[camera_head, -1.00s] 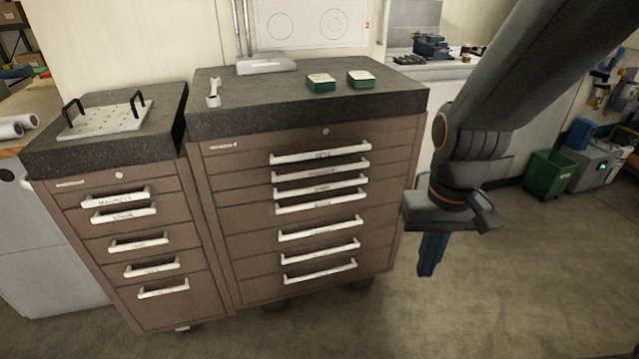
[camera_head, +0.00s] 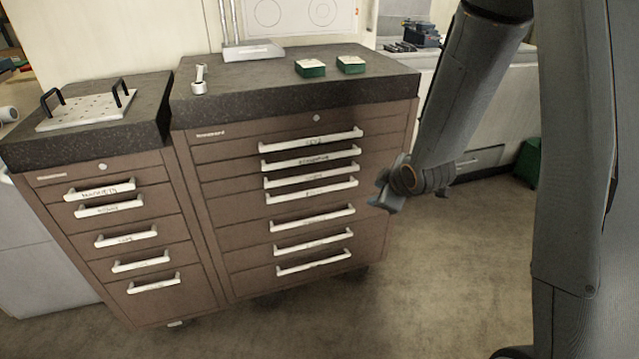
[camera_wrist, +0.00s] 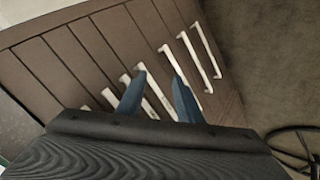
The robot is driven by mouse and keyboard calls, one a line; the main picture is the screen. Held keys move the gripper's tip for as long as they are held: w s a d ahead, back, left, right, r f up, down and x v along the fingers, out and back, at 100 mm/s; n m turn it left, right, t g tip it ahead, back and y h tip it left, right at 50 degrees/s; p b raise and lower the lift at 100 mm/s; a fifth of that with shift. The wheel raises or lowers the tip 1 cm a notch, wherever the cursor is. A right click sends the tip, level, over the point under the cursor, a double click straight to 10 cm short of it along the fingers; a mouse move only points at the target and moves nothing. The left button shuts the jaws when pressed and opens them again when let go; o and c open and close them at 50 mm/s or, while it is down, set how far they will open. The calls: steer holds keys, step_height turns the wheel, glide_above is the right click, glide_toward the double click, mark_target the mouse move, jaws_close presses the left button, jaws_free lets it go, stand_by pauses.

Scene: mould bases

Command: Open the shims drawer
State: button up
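The brown right-hand cabinet (camera_head: 215,215) has a column of closed drawers with white bar handles and small labels. I cannot read any label clearly as shims; a handle in the upper middle (camera_head: 310,180) is one of several close together. My gripper (camera_head: 385,190) is beside the right edge of this cabinet's front. In the wrist view its two blue fingers (camera_wrist: 158,98) are spread apart with a white handle (camera_wrist: 150,108) visible between and beyond them. I cannot tell how far the fingers are from the handle. The gripper looks empty.
A smaller cabinet (camera_head: 75,235) with closed labelled drawers stands at the left. The floor (camera_head: 440,265) in front is clear. A green bin (camera_head: 526,165) stands at right.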

steer(key=w+a+f+n+t+y+b, duration=0.1)
steer(key=w+a+f+n+t+y, duration=0.2)
steer(key=w+a+n+y, duration=0.25)
steer(key=n+t+y, duration=0.3)
steer(key=n+y, duration=0.1)
steer(key=n, duration=0.3)
glide_toward(315, 177)
steer(key=x, duration=0.8)
steer(key=shift+d, duration=0.1)
steer(key=shift+s, duration=0.1)
jaws_close()
